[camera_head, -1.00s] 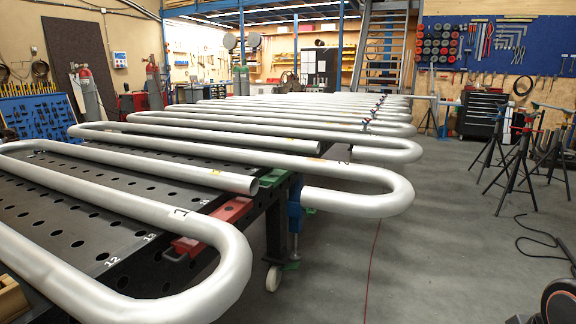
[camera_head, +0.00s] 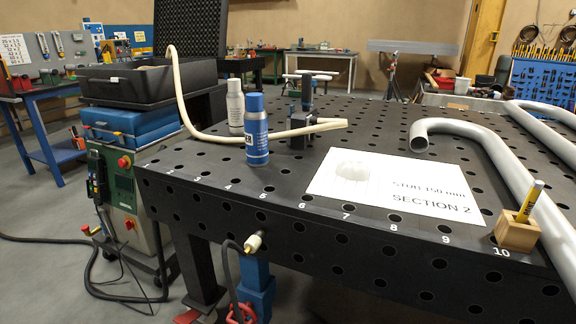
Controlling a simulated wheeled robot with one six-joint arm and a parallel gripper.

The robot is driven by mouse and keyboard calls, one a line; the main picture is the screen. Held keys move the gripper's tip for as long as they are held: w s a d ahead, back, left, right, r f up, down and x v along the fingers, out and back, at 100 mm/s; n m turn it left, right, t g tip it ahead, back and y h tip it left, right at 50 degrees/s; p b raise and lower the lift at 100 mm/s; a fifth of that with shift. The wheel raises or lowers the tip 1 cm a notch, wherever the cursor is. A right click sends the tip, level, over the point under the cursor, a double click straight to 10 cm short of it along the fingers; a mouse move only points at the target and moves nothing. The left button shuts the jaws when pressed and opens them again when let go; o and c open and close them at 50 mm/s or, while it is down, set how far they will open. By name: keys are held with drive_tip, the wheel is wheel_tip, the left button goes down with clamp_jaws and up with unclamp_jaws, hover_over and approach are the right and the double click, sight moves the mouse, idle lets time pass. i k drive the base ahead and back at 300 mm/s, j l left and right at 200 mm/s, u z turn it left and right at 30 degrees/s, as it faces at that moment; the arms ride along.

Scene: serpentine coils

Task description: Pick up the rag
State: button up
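I cannot make out a rag for certain. A small pale rounded shape (camera_head: 352,171) shows on the white paper sheet (camera_head: 420,186) marked "SECTION 2"; I cannot tell whether it is a crumpled cloth, another object or part of the print. The sheet lies flat on the dark perforated table (camera_head: 300,234). My gripper is not in view.
A blue-capped spray can (camera_head: 256,130), a white can (camera_head: 235,106) and a dark clamp with a pale hose stand behind the sheet. A wooden block (camera_head: 517,231) holding a yellow marker and bent grey pipes (camera_head: 480,135) are at right. A welding machine (camera_head: 125,190) stands at left.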

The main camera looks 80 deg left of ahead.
sight(352, 170)
drive_tip(key=u, duration=1.7)
